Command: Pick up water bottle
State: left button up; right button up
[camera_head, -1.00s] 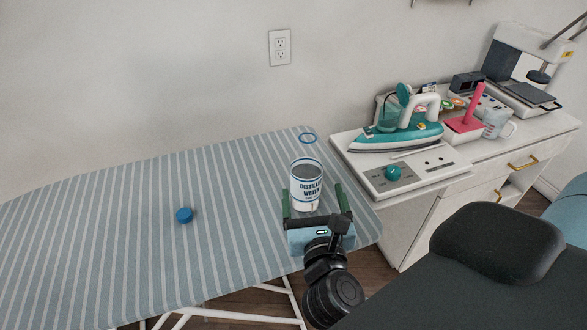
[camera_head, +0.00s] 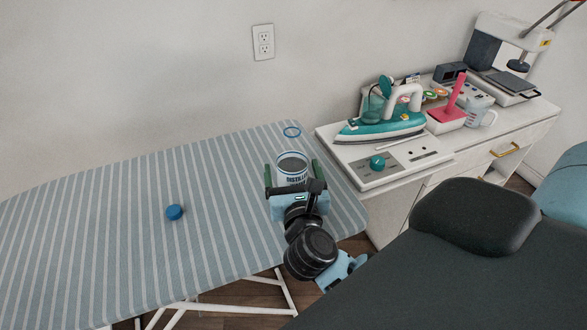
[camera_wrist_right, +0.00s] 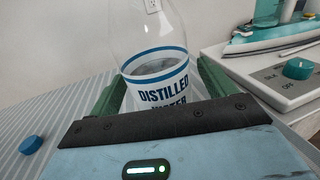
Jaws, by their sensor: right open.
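The water bottle (camera_head: 292,168) is clear, with a white and blue label. It stands upright on the striped ironing board (camera_head: 110,230), near its right end. In the right wrist view the bottle (camera_wrist_right: 160,72) is close ahead, and its label reads "DISTILLED WATER". My right gripper (camera_head: 292,178) is open, with one green finger on each side of the bottle. In the wrist view the fingers flank the lower bottle; I cannot tell whether they touch it. The gripper body hides the bottle's base. My left gripper is not in view.
A blue cap (camera_head: 174,212) lies on the board to the left. A teal iron (camera_head: 380,126) sits on a white control unit (camera_head: 400,165) right of the board. The board's left part is mostly clear.

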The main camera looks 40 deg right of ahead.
jog(key=shift+x, duration=1.1)
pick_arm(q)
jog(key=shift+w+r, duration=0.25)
pick_arm(e)
jog(key=c, duration=1.3)
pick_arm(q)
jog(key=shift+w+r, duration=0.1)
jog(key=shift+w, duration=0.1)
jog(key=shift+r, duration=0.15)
pick_arm(e)
jog(key=shift+r, duration=0.2)
